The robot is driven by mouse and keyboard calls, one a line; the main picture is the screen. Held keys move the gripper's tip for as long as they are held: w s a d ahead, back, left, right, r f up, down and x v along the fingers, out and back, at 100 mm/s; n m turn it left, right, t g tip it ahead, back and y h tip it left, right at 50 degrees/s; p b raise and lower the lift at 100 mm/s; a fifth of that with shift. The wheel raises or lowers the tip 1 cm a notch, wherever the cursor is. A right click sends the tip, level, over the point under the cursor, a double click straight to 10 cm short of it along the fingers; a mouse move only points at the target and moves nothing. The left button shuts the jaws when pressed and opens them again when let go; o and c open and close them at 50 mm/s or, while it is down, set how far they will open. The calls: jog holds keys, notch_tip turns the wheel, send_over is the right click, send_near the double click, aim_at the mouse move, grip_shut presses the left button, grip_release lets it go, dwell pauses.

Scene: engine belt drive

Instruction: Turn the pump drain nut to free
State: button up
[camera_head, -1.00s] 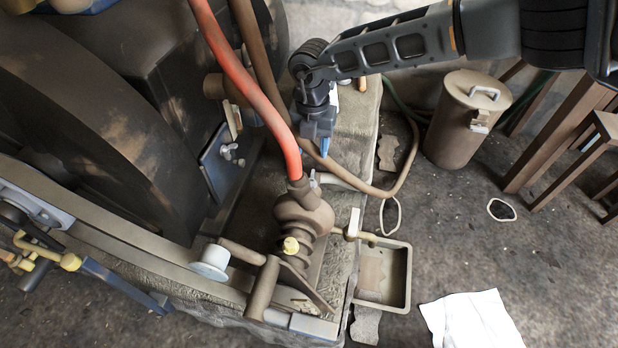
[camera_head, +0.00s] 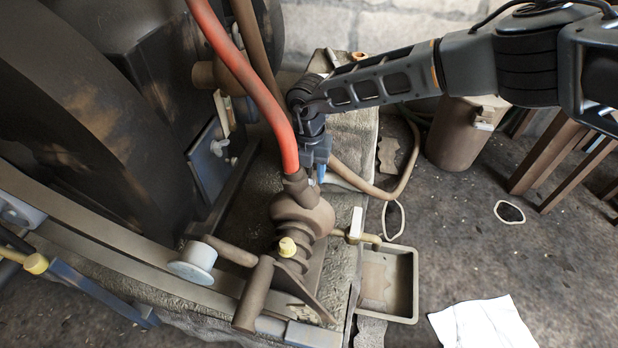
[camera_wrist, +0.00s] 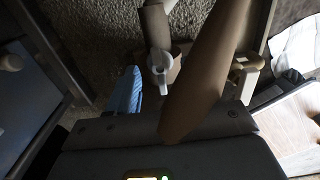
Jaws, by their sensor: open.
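The pump (camera_head: 303,212) is a rusty brown body with a coiled neck on the stone plinth. A yellow nut (camera_head: 288,247) sits on its lower front. A brass drain pipe (camera_head: 368,238) with a pale lever (camera_head: 355,222) leaves its right side over a tray; I cannot tell for sure which fitting is the drain nut. My gripper (camera_head: 319,172) is open and empty, pointing down behind the pump, beside the red hose's lower end. In the wrist view one blue finger (camera_wrist: 124,92) shows; a brown hose hides the other. The pale lever shows there too (camera_wrist: 246,76).
The red hose (camera_head: 262,95) and a brown hose (camera_head: 385,192) run close to my gripper. The metal tray (camera_head: 410,287) lies below the drain pipe. A brown canister (camera_head: 460,140) and wooden stool legs (camera_head: 560,165) stand right. White paper (camera_head: 485,325) lies on the floor.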

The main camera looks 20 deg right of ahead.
jog(key=shift+f, duration=0.5)
grip_shut()
